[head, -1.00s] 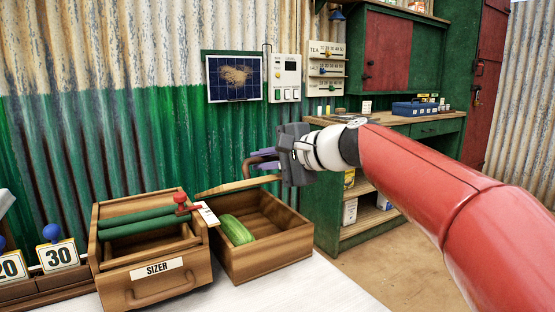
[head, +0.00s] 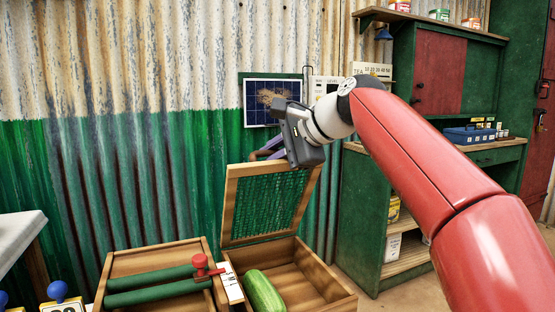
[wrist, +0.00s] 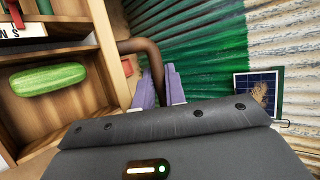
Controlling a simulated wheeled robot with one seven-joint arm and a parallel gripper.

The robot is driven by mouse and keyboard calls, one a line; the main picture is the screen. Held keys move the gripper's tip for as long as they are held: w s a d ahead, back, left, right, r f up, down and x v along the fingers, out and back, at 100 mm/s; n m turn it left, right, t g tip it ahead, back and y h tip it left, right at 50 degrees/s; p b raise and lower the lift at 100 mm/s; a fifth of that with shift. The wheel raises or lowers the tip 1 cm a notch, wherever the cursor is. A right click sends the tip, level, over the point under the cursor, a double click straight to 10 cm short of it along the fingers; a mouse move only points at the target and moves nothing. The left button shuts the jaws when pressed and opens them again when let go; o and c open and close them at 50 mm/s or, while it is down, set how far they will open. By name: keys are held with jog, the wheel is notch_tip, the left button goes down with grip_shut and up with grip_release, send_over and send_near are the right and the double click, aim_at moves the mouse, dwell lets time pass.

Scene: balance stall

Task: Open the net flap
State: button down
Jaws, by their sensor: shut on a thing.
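The net flap (head: 265,208) is a wooden frame with green netting. It stands raised, nearly upright, at the back of the wooden box (head: 333,292). My gripper (head: 268,151) is at the flap's top edge, shut on a brown curved handle. In the wrist view, the handle (wrist: 141,46) runs down between the purple fingers (wrist: 159,86); the exact contact is partly hidden. A green striped gourd (head: 264,291) lies in the open box and also shows in the wrist view (wrist: 48,78).
The sizer (head: 118,265) with green rollers and a red knob (head: 200,262) stands left of the box. A corrugated wall (head: 90,180) with a dark blue panel (head: 262,116) is close behind. A green cabinet (head: 362,215) stands right.

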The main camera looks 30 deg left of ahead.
jog(key=shift+w+a+r, duration=0.25)
jog(key=shift+w+a, duration=0.25)
jog(key=shift+a, duration=0.15)
jog(key=shift+w+a+r, duration=0.2)
jog(key=shift+w+a, duration=0.25)
jog(key=shift+a, duration=0.15)
jog(key=c, duration=1.7)
grip_release()
jog(key=shift+c, duration=0.2)
jog(key=shift+d, duration=0.1)
jog(key=v, duration=0.8)
jog(key=shift+r, duration=0.1)
jog(key=shift+d, duration=0.1)
